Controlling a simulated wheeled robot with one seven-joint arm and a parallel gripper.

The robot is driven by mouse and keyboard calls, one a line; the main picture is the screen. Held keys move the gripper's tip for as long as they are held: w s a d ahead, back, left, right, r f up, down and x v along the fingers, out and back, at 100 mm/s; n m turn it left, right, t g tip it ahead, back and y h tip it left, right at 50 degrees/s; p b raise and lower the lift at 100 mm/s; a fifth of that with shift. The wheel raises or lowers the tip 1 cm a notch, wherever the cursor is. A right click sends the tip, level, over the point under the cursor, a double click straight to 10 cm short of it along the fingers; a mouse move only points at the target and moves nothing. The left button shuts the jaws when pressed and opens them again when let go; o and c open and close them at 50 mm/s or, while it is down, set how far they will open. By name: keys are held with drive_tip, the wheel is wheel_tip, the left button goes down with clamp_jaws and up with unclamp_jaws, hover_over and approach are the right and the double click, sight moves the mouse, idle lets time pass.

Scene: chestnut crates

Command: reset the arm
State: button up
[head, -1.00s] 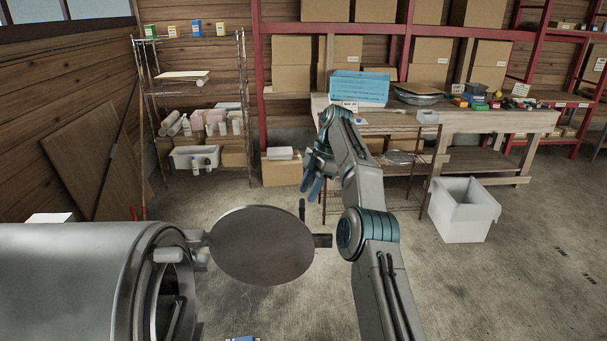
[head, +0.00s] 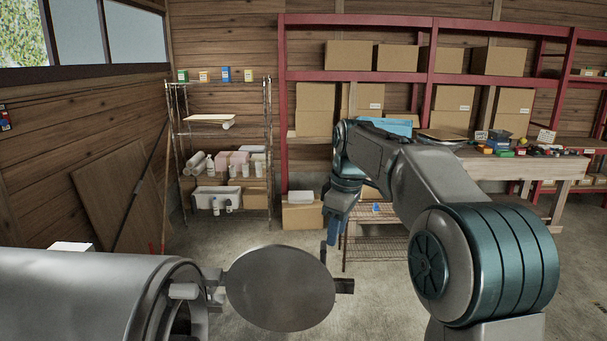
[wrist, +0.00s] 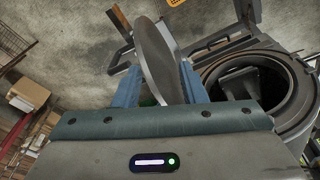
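My arm (head: 445,215) rises at the right of the head view and bends at a large teal-ringed joint. My gripper (head: 337,228) hangs fingers down, beyond the round metal door of a grey cylindrical machine in that view. In the wrist view my gripper (wrist: 158,85) shows two blue fingers spread apart. The grey door disc (wrist: 160,60) appears between them in the picture, with no grip on it visible. The door (head: 281,288) stands open beside the machine (head: 80,295). The machine's round dark opening (wrist: 255,90) is right of the fingers in the wrist view.
A wire shelf (head: 222,135) with bottles and rolls stands at the back left. A workbench (head: 515,170) with small coloured items stands at the back right, partly behind my arm. Red racks with cardboard boxes (head: 348,55) line the wall. Some concrete floor is clear beyond the machine.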

drive_tip(key=s+d+f+m+t+b, duration=0.1)
drive_tip(key=s+f+m, duration=0.3)
drive_tip(key=s, duration=0.5)
drive_tip(key=s+d+f+m+t+b, duration=0.1)
drive_tip(key=s+d+f+m, duration=0.3)
drive_tip(key=s, duration=0.6)
drive_tip(key=s+d+f+m+h+b, duration=0.1)
drive_tip(key=s+f+m, duration=0.3)
drive_tip(key=s, duration=0.6)
drive_tip(key=shift+s+d+f+m+t, duration=0.3)
drive_tip(key=shift+d+f+t, duration=0.1)
drive_tip(key=shift+d+f, duration=0.4)
